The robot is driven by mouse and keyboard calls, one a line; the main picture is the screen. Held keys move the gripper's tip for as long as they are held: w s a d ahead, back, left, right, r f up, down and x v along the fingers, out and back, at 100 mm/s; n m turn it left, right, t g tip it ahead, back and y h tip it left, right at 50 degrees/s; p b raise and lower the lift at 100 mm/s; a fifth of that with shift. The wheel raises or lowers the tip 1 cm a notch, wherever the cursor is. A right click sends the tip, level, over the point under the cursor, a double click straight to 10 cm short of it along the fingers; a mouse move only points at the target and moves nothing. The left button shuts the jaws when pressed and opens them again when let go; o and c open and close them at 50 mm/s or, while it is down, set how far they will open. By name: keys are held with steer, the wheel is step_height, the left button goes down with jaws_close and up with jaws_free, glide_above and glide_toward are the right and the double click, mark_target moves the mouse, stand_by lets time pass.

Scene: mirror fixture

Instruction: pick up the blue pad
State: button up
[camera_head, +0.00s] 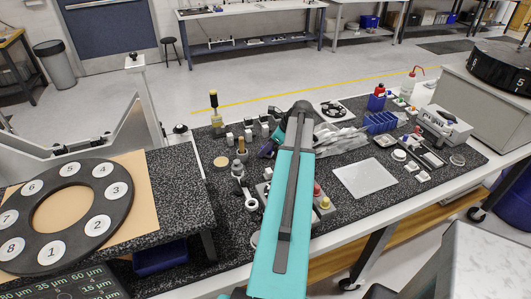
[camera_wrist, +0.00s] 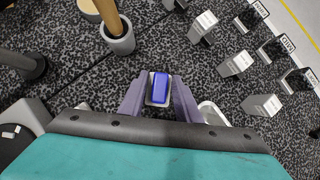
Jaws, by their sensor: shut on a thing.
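The blue pad (camera_wrist: 159,87) shows in the wrist view as a small blue block with a pale rim or base around it. It sits between the two fingers of my gripper (camera_wrist: 159,95), which are closed on it from both sides. Behind it is the speckled dark mat. I cannot tell from this view whether the pad touches the surface or hangs above it. In the head view my teal arm covers the middle of the bench, the gripper shows only in part near the arm's far end (camera_head: 268,149), and the pad is hidden.
A cup with a wooden handle (camera_wrist: 118,37) stands to the upper left in the wrist view. Several small metal blocks (camera_wrist: 236,65) and labelled holders stand to the right. In the head view a numbered ring (camera_head: 124,206) lies left, and a white plate (camera_head: 364,178) lies right.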

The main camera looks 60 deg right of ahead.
steer(key=shift+r, duration=0.15)
steer(key=shift+r+b, duration=1.5)
steer(key=shift+r, duration=3.4)
steer(key=o, duration=0.4)
steer(key=shift+c, duration=1.3)
step_height(320, 180, down, 5)
steer(key=b, duration=0.4)
steer(key=shift+r, duration=0.2)
steer(key=shift+s, duration=0.1)
steer(key=shift+s, duration=0.1)
